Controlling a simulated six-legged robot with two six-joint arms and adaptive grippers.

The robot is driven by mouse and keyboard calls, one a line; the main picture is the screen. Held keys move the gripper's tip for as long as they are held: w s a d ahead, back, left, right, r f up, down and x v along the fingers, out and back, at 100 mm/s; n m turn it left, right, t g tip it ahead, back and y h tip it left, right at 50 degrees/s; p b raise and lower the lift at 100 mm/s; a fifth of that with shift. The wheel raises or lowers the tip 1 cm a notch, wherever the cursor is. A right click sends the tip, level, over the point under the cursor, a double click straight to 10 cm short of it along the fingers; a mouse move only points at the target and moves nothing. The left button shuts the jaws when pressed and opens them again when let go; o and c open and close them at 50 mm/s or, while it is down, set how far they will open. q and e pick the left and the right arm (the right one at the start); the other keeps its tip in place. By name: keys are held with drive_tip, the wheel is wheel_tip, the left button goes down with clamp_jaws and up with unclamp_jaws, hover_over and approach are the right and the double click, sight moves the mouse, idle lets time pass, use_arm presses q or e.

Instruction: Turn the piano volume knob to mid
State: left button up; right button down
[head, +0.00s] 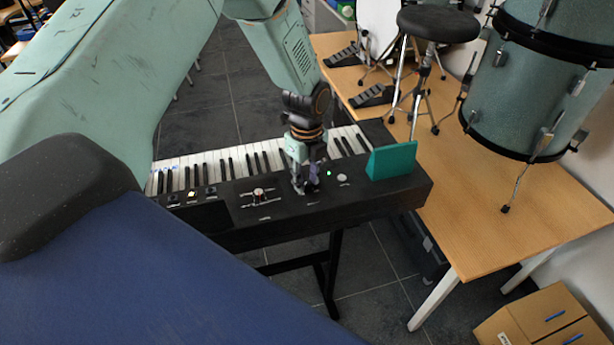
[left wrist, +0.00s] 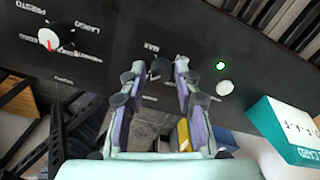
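The piano (head: 345,196) is a black keyboard with a control panel along its near side. My left gripper (head: 305,186) points down at this panel. In the left wrist view a small dark volume knob (left wrist: 160,69), with "MAX" printed beside it, sits between the fingertips of my left gripper (left wrist: 155,72). The fingers are apart, with a gap showing on the knob's left; the right fingertip is close to it, and I cannot tell whether they touch. The knob's pointer cannot be made out, and the gripper hides the knob in the head view. My right gripper is not in view.
A tempo knob (left wrist: 57,38) marked "PRESTO" and "LARGO" is left of the volume knob. A green light (left wrist: 220,66) and white button (left wrist: 225,87) are to the right. A teal box (head: 391,160) stands at the piano's right end, near a wooden platform (head: 470,215) with drums.

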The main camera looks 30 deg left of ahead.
sight(306, 182)
use_arm(q)
drive_tip(key=shift+o, duration=0.9)
drive_tip(key=shift+w+r, duration=0.1)
drive_tip(key=shift+r, duration=0.05)
wheel_tip(306, 182, up, 12)
idle(0.3)
